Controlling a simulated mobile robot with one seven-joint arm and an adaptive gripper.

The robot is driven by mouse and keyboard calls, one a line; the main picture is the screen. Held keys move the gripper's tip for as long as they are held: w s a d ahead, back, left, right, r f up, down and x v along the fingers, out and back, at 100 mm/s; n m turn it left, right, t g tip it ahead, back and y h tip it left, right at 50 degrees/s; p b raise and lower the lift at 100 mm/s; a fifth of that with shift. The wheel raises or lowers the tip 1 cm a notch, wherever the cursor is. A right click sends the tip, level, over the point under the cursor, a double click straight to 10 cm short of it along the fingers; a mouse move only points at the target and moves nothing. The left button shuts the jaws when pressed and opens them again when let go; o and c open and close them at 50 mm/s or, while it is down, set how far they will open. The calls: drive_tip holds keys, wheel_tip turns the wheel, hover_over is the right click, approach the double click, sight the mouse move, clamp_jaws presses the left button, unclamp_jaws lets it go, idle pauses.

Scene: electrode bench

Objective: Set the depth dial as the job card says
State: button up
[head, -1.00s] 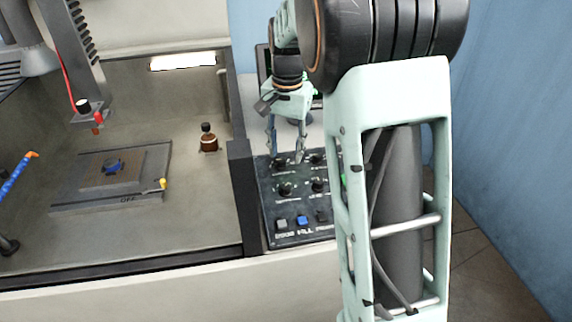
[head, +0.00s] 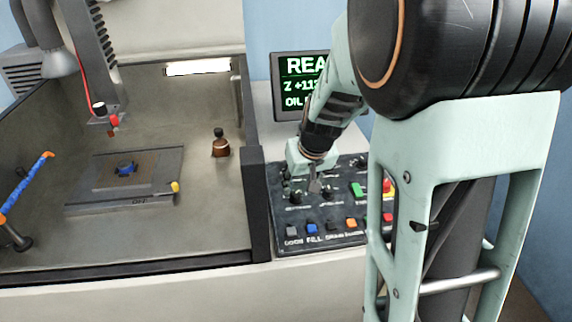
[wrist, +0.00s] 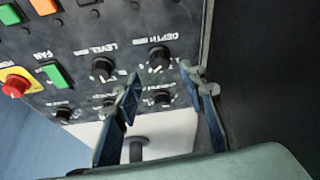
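The depth dial (wrist: 160,57), a black knob with a pale pointer mark, is labelled DEPTH in the wrist view, where the panel appears upside down. It also shows in the head view (head: 296,198). My gripper (wrist: 160,73) is open and empty, its two fingers spread in front of the panel. In the wrist picture its tips flank the area just below the depth dial. I cannot tell whether they touch anything. In the head view my gripper (head: 314,185) is over the upper left of the panel. I cannot make out a job card.
The LEVEL dial (wrist: 103,68) sits beside the depth dial, with more knobs nearby. The panel (head: 345,233) also carries coloured buttons and a red stop knob (wrist: 14,86). A partly hidden screen (head: 298,82) stands behind. The tank wall (head: 257,205) borders the panel's left.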

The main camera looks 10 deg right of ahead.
sight(296, 193)
drive_tip(key=shift+b+x, duration=0.35)
drive_tip(key=shift+x, duration=2.4)
clamp_jaws()
drive_tip(key=shift+r, duration=0.1)
